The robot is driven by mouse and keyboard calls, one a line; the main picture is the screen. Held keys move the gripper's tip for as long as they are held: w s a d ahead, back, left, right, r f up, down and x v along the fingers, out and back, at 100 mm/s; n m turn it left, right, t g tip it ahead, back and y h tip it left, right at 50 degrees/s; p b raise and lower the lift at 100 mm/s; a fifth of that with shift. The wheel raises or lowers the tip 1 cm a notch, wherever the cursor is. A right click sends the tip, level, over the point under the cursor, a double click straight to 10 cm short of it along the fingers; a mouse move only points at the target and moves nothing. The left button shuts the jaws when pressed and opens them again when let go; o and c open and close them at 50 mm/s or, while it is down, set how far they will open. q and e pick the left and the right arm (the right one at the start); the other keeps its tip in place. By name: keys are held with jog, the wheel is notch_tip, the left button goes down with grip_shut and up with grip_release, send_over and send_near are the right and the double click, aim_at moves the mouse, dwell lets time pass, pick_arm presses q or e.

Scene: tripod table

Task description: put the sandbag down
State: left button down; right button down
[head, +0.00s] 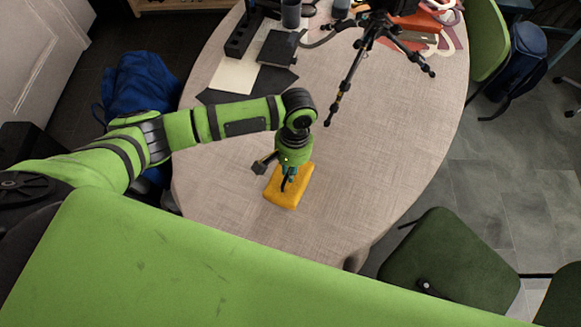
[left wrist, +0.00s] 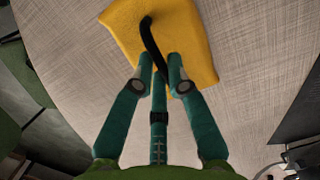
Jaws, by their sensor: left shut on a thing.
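The sandbag (head: 291,188) is a yellow-orange cushion-like bag with a black strap handle. It is at the front middle of the table (head: 350,190); I cannot tell whether it touches the tabletop. My left gripper (head: 288,180) is over it, pointing down. In the left wrist view, my left gripper (left wrist: 160,80) has its teal fingers closed around the black strap (left wrist: 151,38) of the sandbag (left wrist: 190,30). The fingers hide part of the strap. My right gripper is not in view.
A black tripod (head: 368,45) stands at the back of the table. Papers (head: 235,75) and dark items lie at the back left. The right and front tabletop is clear. A green chair (head: 450,262) is at the lower right.

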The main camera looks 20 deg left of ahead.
pick_arm(q)
jog(key=shift+f, duration=0.55)
jog(key=c, duration=1.2)
grip_release()
jog(key=shift+o, duration=0.3)
